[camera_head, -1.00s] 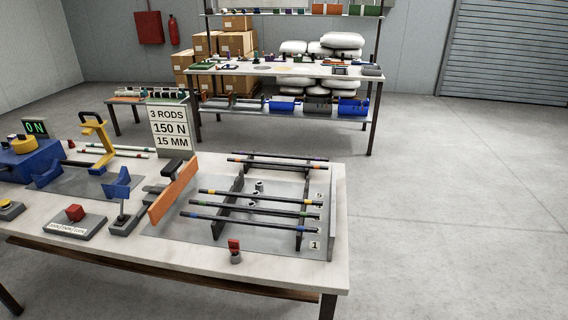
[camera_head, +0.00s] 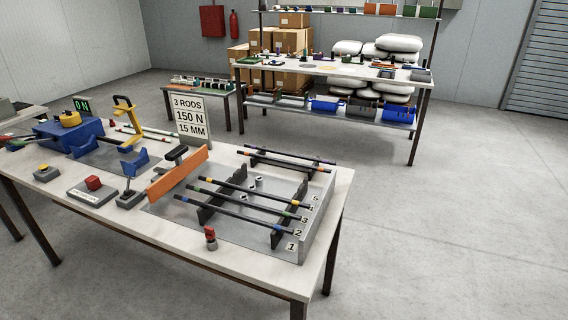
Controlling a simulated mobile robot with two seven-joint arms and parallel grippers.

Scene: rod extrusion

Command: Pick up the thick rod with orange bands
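Several dark rods lie across two dark notched supports on a metal tray (camera_head: 170,209) on the near workbench. A rod with yellow-to-orange bands (camera_head: 258,191) lies in the middle of the row. In front of it lie a rod with green bands (camera_head: 245,202) and a rod with blue bands (camera_head: 235,211). I cannot tell for sure which rod is the thick one. Neither of my grippers is in view.
An orange plate (camera_head: 178,172) stands upright by the rods' left ends. A sign (camera_head: 189,116) reads 3 RODS, 150 N, 15 MM. A blue machine (camera_head: 62,130) with a display stands left. A second bench (camera_head: 330,68) stands behind; floor on the right is clear.

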